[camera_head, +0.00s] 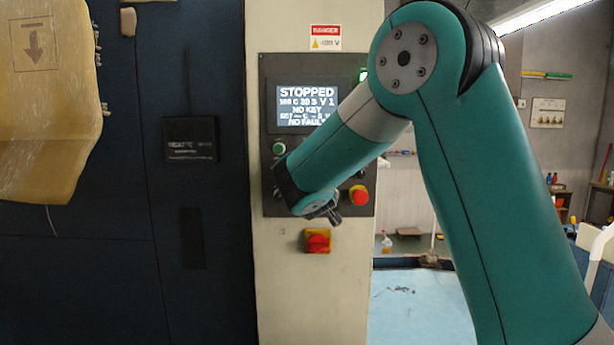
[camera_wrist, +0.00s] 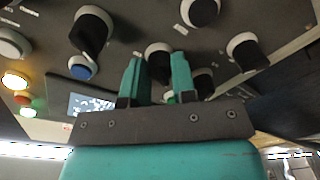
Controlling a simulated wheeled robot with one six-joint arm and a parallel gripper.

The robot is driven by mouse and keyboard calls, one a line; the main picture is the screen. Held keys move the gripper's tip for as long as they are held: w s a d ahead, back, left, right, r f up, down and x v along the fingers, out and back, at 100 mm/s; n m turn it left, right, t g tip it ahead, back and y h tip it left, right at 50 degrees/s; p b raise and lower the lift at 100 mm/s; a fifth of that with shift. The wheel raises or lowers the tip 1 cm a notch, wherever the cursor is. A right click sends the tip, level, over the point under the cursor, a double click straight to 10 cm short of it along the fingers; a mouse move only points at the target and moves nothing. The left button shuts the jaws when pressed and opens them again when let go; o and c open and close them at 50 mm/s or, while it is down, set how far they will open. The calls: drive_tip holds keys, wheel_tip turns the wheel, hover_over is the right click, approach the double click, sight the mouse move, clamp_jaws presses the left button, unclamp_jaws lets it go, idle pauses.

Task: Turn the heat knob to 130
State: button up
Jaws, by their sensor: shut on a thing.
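The dark control panel (camera_head: 268,100) is on a pale machine column. Its screen (camera_head: 307,106) reads STOPPED, a line that looks like 160 C, NO KEY, a blurred SET line and NO FAULT. In the wrist view my gripper (camera_wrist: 158,62) has its two teal fingers on either side of a black knob (camera_wrist: 158,48), shut on it. The knob's labels are too blurred to read, so I cannot tell its setting or confirm that it is the heat knob.
Other black knobs stand close by: one to the left (camera_wrist: 92,30), one above right (camera_wrist: 202,10) and one to the right (camera_wrist: 246,52). A blue button (camera_wrist: 82,67) and a lit button (camera_wrist: 14,80) are on the left. A red emergency stop (camera_head: 359,195) sits right of my wrist.

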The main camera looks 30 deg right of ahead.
drive_tip(key=shift+f+b, duration=0.2)
drive_tip(key=shift+b, duration=0.35)
drive_tip(key=m+b, duration=0.9)
drive_tip(key=b, duration=0.4)
drive_tip(key=m+h+b, duration=0.1)
drive_tip(key=m+b, duration=0.8)
drive_tip(key=b, duration=0.5)
drive_tip(key=shift+f+h, duration=0.15)
drive_tip(key=shift+h, duration=0.15)
drive_tip(key=m+b, duration=0.2)
drive_tip(key=m, duration=0.1)
drive_tip(key=shift+m, duration=0.3)
drive_tip(key=shift+r+m+g+b, duration=0.15)
drive_tip(key=shift+m+b, duration=0.35)
drive_tip(key=shift+m, duration=0.3)
drive_tip(key=shift+r+m+g+b, duration=0.15)
drive_tip(key=shift+m+b, duration=0.35)
drive_tip(key=shift+m, duration=0.3)
